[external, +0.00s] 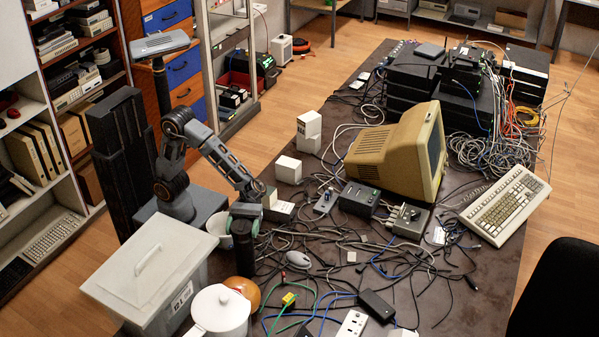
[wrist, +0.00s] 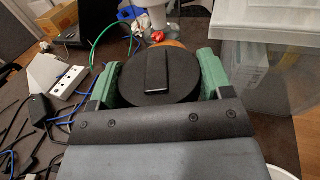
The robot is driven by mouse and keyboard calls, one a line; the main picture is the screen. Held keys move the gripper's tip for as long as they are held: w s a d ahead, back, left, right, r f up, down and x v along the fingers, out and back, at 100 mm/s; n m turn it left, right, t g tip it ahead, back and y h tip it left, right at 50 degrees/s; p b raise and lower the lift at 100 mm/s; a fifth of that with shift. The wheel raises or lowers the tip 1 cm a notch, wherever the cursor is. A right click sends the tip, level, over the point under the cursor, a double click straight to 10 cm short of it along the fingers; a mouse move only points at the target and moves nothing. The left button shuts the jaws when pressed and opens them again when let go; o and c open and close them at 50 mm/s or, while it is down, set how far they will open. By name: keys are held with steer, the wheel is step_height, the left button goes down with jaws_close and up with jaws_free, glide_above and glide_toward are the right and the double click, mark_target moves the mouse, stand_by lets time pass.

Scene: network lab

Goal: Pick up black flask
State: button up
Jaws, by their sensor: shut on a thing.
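The black flask (external: 244,259) is upright at the near left of the table, below my gripper (external: 244,224). In the wrist view its round black lid, with a raised bar across it, fills the space between the green fingers of my gripper (wrist: 160,80). A finger presses on each side of the flask (wrist: 142,84). My gripper is shut on it. The flask's lower body is hidden in the wrist view. I cannot tell whether its base touches the table.
A lidded grey bin (external: 150,268) stands to the left and a white cup (external: 221,229) close beside. A white pot (external: 220,312) and an orange-brown round thing (external: 242,290) are in front. Tangled cables, a mouse (external: 298,258) and a monitor (external: 400,155) lie to the right.

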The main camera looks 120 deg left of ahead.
steer(key=c, duration=1)
steer(key=shift+c, duration=0.3)
steer(key=shift+r, duration=0.15)
steer(key=shift+r+p, duration=0.4)
steer(key=shift+r, duration=1.2)
steer(key=s+a+r+p, duration=0.2)
steer(key=s+a+r, duration=0.2)
steer(key=s+r, duration=0.5)
steer(key=shift+s+a+r, duration=0.2)
steer(key=shift+s+r, duration=0.1)
steer(key=shift+s, duration=1.85)
